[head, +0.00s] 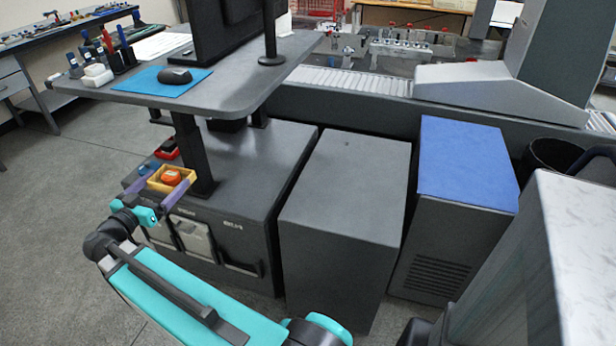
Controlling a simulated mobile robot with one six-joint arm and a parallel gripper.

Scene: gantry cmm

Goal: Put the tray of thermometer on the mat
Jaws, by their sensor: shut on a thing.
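My gripper (166,184) is at the left, beside the low dark cabinet under the desk. Its two purple-grey fingers are shut on a small yellow tray (158,185). An orange rounded object (172,177) lies in the tray; it is too small to tell if it is a thermometer. A flat blue mat (465,165) covers the top of a dark cabinet at the right, well away from the gripper, and looks bare. A smaller blue mat (150,87) lies on the desk with a black mouse (174,76) on it.
A small red tray (167,149) with dark contents sits on the low cabinet (250,160), behind the yellow tray. The desk (235,85) and its post overhang that cabinet. A black bin (552,155) is farther right.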

